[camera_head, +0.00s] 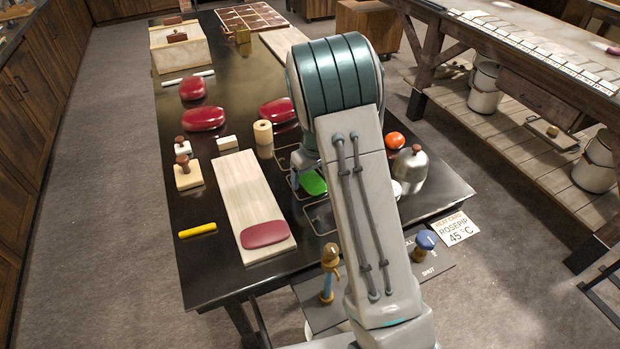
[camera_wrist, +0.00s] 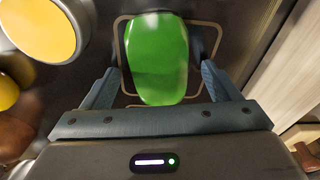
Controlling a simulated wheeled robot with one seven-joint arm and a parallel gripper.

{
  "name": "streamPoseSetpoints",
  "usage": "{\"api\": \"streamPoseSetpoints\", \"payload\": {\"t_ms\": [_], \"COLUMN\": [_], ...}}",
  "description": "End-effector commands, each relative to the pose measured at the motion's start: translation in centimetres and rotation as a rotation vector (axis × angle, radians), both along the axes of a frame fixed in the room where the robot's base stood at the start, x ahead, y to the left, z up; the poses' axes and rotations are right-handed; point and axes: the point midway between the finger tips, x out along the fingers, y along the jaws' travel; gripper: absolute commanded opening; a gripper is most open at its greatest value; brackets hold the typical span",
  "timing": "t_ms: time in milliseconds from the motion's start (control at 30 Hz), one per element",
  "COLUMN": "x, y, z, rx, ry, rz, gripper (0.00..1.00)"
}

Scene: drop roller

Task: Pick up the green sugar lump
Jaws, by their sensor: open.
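The green sugar lump (camera_wrist: 158,60) is a smooth, glossy oval lying on the dark table. In the wrist view it sits between the two blue fingers of my gripper (camera_wrist: 160,82), with dark gaps on both sides near its lower part. My gripper is open. In the head view the green lump (camera_head: 313,183) shows beside my arm, which hides part of it and most of my gripper. I cannot tell how high the fingers are above the table.
A pale board (camera_head: 240,190) with a dark red lump (camera_head: 265,234) lies to the left. Several red lumps lie further back. A metal kettle-like pot (camera_head: 411,168) and an orange ball (camera_head: 395,140) stand right of my arm. A yellow-topped round thing (camera_wrist: 40,28) is close at upper left in the wrist view.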

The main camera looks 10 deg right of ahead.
Motion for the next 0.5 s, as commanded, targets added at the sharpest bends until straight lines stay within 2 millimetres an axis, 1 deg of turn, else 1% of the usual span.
{"api": "streamPoseSetpoints", "payload": {"t_ms": [133,167,200,267,300,333,367,400,500], "x": [0.0,0.01,0.01,0.01,0.01,0.01,0.01,0.03,0.03], "y": [-0.01,-0.01,-0.01,-0.01,-0.01,-0.01,-0.01,-0.01,-0.01], "z": [0.0,0.01,0.01,0.02,0.02,0.02,0.03,0.05,0.06], "rx": [0.0,0.0,0.0,0.0,0.0,0.0,0.0,0.0,0.0], "ry": [0.0,0.0,0.0,0.0,0.0,0.0,0.0,-0.001,-0.001], "rz": [0.0,0.0,0.0,0.0,0.0,0.0,0.0,0.0,0.0], "gripper": [0.83,0.74,0.63,0.46,0.35,0.32,0.32,0.28,0.28]}}
